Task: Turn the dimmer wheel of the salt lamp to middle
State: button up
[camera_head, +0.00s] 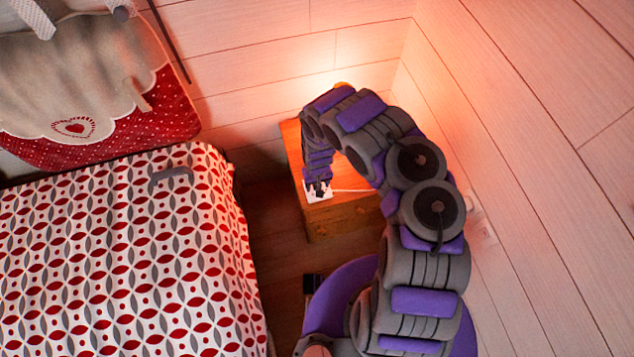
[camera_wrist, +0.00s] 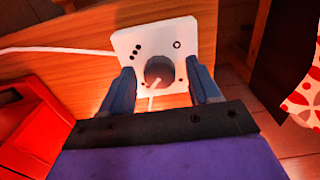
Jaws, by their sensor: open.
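The dimmer (camera_wrist: 125,42) is a white square plate with a dark round wheel (camera_wrist: 159,69) in its middle. A pale line on the wheel points toward the bottom of the wrist view. Black dots mark one upper corner of the plate and a small ring the other. My gripper (camera_wrist: 163,75) is open, with one blue finger on each side of the wheel; I cannot tell whether they touch it. In the head view my gripper (camera_head: 318,187) is down at the white plate (camera_head: 322,197). The salt lamp is mostly hidden behind my arm; an orange bit (camera_head: 342,85) shows.
The plate lies near the edge of a wooden nightstand (camera_head: 342,220). A white cord (camera_wrist: 55,49) runs from it. A bed with a red-and-grey patterned cover (camera_head: 120,260) stands to the left, and a plank wall is on the right. A red object (camera_wrist: 30,125) shows at lower left.

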jog(key=shift+r, duration=0.1)
notch_tip(320, 180, up, 17)
jog(key=p, duration=1.1)
jog(key=shift+w, duration=0.1)
jog(key=s+d+r+m+h+b, duration=0.1)
jog(key=d+r+m, duration=0.1)
jog(key=d+r, duration=0.8)
jog(key=s+d+r+m+h+b, duration=0.15)
jog(key=d+r, duration=0.35)
jog(key=r, duration=1)
jog(key=s+r+b, duration=0.1)
jog(key=s+r, duration=0.4)
jog(key=s, duration=0.5)
jog(key=s+r+g+y+b, duration=0.1)
jog(key=s+r, duration=0.3)
jog(key=s, duration=0.6)
jog(key=s+r+y+b, duration=0.1)
jog(key=s+r, duration=0.4)
jog(key=s, duration=0.5)
jog(key=shift+a+r+g, duration=0.3)
jog(key=shift+r+g, duration=0.05)
jog(key=shift+g, duration=0.05)
